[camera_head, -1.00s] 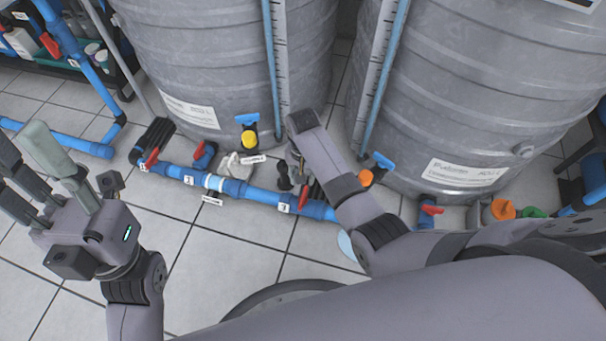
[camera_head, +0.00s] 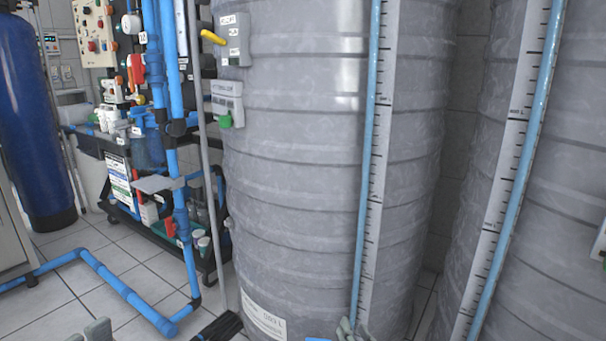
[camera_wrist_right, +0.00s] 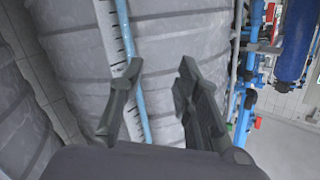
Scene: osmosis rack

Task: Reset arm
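My right gripper (camera_wrist_right: 160,82) is open and empty in the right wrist view, its two dark fingers apart in front of a grey tank (camera_wrist_right: 80,55) with a scale strip and blue tube. In the head view only the tips of my right gripper (camera_head: 350,329) show at the bottom edge, in front of the lower end of the scale strip (camera_head: 378,180) on the grey tank (camera_head: 300,160). Fingertips of my left gripper (camera_head: 90,331) just show at the bottom left; the rest of it is out of frame.
A second grey tank (camera_head: 575,210) stands at the right. Blue pipes (camera_head: 125,290) run over the tiled floor at the left, near the osmosis rack (camera_head: 150,215). A dark blue cylinder (camera_head: 35,120) stands at the far left. Some tiled floor is clear.

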